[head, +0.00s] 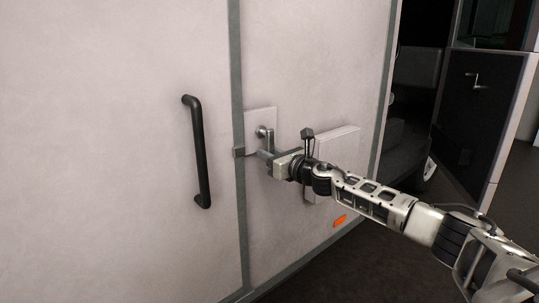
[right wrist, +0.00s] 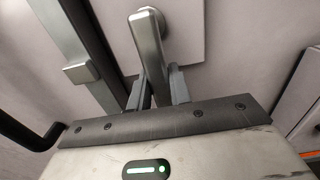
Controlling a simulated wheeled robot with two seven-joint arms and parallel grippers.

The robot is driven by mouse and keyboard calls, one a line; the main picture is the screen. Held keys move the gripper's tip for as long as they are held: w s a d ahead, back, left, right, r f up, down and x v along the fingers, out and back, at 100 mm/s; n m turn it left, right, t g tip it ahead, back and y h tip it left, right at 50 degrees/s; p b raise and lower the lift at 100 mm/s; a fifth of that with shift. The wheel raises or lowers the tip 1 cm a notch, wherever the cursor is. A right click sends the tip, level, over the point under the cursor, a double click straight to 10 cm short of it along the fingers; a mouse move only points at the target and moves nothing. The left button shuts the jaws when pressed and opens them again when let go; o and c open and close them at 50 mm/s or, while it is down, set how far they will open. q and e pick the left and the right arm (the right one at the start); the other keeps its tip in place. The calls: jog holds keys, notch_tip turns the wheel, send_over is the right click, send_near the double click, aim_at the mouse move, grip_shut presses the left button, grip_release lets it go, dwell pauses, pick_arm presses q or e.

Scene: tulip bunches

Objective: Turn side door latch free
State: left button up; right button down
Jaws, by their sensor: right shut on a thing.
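The side door latch has a metal lever (head: 263,132) on a pale square plate (head: 258,114). In the right wrist view the lever (right wrist: 149,45) runs from its round pivot at the top down between my fingers. My right gripper (head: 267,153) is shut on the lever, with one finger on each side of it (right wrist: 158,88). The lever's lower end is hidden by the gripper. A small metal catch block (head: 239,152) sits on the grey door seam, left of the lever; it also shows in the right wrist view (right wrist: 82,73). My left gripper is not in view.
A black vertical handle (head: 197,155) stands out from the white panel left of the seam. A pale raised panel (head: 343,145) lies behind my right wrist, with an orange marker (head: 339,221) below. A dark cabinet (head: 480,115) stands at far right. Dark floor is clear below.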

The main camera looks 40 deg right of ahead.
jog(key=shift+d+r, duration=0.1)
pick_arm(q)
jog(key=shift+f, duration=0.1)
pick_arm(e)
jog(key=c, duration=1.3)
grip_release()
pick_arm(q)
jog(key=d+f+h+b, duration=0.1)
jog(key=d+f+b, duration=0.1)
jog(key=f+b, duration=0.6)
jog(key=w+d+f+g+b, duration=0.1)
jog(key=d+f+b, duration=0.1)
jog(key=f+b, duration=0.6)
jog(key=b, duration=0.4)
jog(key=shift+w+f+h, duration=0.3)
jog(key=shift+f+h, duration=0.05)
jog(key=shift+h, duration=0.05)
pick_arm(e)
jog(key=s, duration=1)
jog(key=s+d, duration=0.1)
jog(key=s, duration=0.5)
jog(key=shift+d, duration=0.1)
